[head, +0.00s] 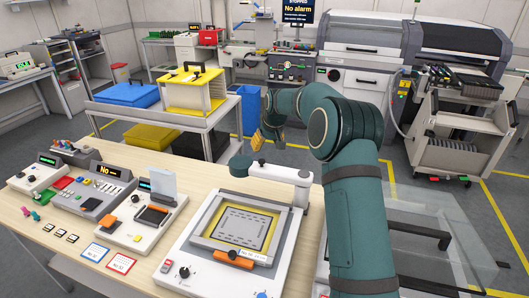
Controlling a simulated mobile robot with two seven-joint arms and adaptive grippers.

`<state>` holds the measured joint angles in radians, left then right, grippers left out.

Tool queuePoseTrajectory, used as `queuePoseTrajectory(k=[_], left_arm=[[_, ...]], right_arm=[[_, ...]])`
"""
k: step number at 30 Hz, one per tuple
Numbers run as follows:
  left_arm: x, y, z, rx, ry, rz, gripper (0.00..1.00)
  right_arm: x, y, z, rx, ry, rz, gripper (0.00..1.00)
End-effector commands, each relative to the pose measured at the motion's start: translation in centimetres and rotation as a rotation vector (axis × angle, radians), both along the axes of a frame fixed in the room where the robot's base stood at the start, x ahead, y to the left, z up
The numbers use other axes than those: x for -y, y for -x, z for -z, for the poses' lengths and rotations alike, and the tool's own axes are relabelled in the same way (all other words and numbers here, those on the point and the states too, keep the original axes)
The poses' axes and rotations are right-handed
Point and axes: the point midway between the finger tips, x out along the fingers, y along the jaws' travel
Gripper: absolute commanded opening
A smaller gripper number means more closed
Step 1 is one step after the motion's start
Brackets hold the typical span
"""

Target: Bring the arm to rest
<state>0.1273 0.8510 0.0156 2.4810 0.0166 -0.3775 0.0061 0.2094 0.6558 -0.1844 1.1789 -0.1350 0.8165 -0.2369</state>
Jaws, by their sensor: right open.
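My right arm (356,205), in teal, rises from the bottom right and bends over at its elbow. My right gripper (259,138) is small at the far end of the arm, left of the elbow, with yellowish fingertips. It is open, and I see nothing held in it. It appears above and behind the white framed device (193,259) on the wooden table, apart from it. My left gripper is not in view.
The wooden table (22,222) carries control boxes, a display (108,171) and two cards. A trolley (213,117) with yellow and blue boxes stands behind. A large machine (357,80) and a feeder trolley (452,145) stand right. A glass panel (440,225) is beside my arm.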

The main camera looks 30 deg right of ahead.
Motion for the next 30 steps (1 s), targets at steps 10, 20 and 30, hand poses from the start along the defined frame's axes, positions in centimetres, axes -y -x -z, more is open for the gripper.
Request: queuePoseTrajectory(k=[10,20,30], left_arm=[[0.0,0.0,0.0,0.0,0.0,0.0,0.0],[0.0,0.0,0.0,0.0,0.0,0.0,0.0],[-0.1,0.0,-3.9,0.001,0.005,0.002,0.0]], right_arm=[[-0.1,0.8,-1.9,-0.001,0.0,0.0,0.58],[-0.1,0.8,-1.8,-0.001,0.0,0.0,0.58],[-0.1,0.8,-5.5,-0.001,0.0,0.0,0.58]])
